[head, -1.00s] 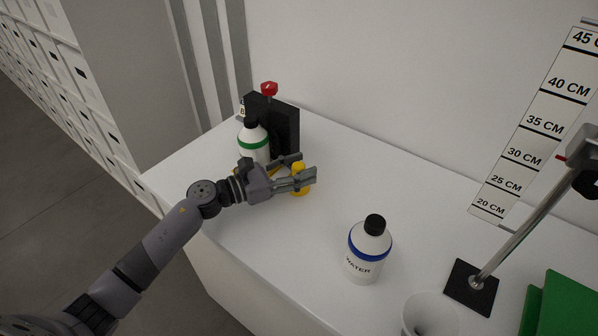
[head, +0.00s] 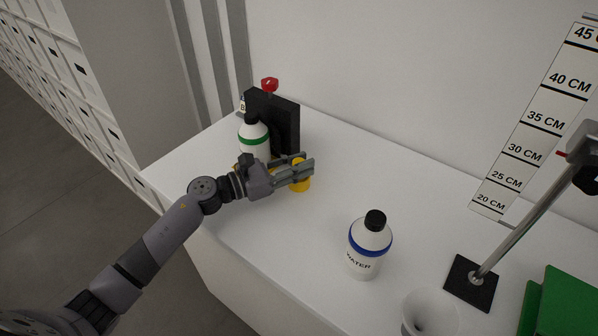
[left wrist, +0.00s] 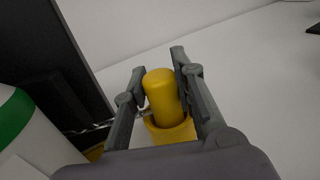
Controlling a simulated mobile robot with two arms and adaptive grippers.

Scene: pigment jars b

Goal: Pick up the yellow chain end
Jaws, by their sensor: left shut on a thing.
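The yellow chain end (left wrist: 163,96) is a round-topped yellow cylinder with a wider yellow collar below. In the left wrist view it stands between the two fingers of my left gripper (left wrist: 158,72), which is shut on it. In the head view my left gripper (head: 309,168) reaches in from the left over the white bench, and yellow (head: 300,183) shows between and below its fingers. A bit of metal chain (left wrist: 97,127) runs left from the chain end in the left wrist view. Most of the chain is hidden. My right gripper is out of view.
A green-banded bottle (head: 253,138) and a black block (head: 285,125) stand close behind my left gripper. A blue-banded water bottle (head: 369,246) stands to the right, with a white cup (head: 430,316) and a metal stand (head: 472,284) farther right. The bench between is clear.

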